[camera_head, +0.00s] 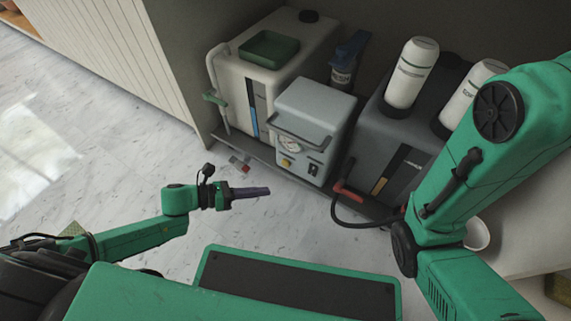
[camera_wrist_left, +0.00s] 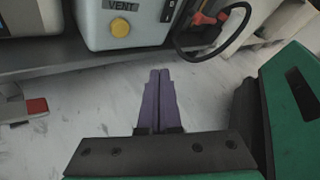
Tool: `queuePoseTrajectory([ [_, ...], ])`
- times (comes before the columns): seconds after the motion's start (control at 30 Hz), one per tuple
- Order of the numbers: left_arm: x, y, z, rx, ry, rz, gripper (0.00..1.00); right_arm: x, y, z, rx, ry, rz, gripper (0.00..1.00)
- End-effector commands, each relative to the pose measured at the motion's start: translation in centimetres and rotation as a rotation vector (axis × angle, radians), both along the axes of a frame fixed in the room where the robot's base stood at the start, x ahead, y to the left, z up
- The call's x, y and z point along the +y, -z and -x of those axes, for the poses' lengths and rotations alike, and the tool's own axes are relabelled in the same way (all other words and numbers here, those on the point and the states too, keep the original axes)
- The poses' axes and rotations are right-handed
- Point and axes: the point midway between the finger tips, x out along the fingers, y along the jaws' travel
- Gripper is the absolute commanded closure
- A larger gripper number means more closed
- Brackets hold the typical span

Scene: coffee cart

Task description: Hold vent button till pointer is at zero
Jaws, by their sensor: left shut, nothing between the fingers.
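The yellow vent button (camera_head: 287,162) is on the front of the grey-blue box (camera_head: 318,100), low and to the left. A round white gauge (camera_head: 289,145) sits just above it; its pointer is too small to read. In the left wrist view the button (camera_wrist_left: 120,27) shows below a label reading VENT (camera_wrist_left: 120,6). My left gripper (camera_head: 268,191) is shut and empty, its purple fingers (camera_wrist_left: 159,78) together. It is in front of the box, apart from the button, which lies ahead and slightly left in the wrist view. My right gripper is not in view.
A white tank (camera_head: 230,85) with a green tray (camera_head: 268,49) stands left of the box. A dark tank (camera_head: 370,150) with white bottles (camera_head: 411,72) stands right. A black hose with a red handle (camera_head: 348,190) hangs at the shelf edge. The floor in front is mostly clear.

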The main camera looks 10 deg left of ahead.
Motion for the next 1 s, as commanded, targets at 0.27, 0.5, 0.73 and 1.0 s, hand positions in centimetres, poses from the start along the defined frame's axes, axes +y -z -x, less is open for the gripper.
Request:
queuePoseTrajectory([
  [0.27, -1.6, 0.4, -3.9, -0.006, 0.001, -0.002, 1.00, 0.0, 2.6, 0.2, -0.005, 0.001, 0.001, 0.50],
  [0.5, -2.5, 0.3, -6.5, -0.003, 0.000, -0.002, 1.00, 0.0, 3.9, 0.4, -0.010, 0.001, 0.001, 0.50],
  [0.73, -2.8, 0.0, -6.9, 0.000, 0.000, -0.001, 1.00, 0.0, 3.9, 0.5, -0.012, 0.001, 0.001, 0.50],
  [1.0, -2.7, 0.0, -6.9, 0.000, 0.000, -0.001, 1.00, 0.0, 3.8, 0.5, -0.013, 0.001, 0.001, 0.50],
])
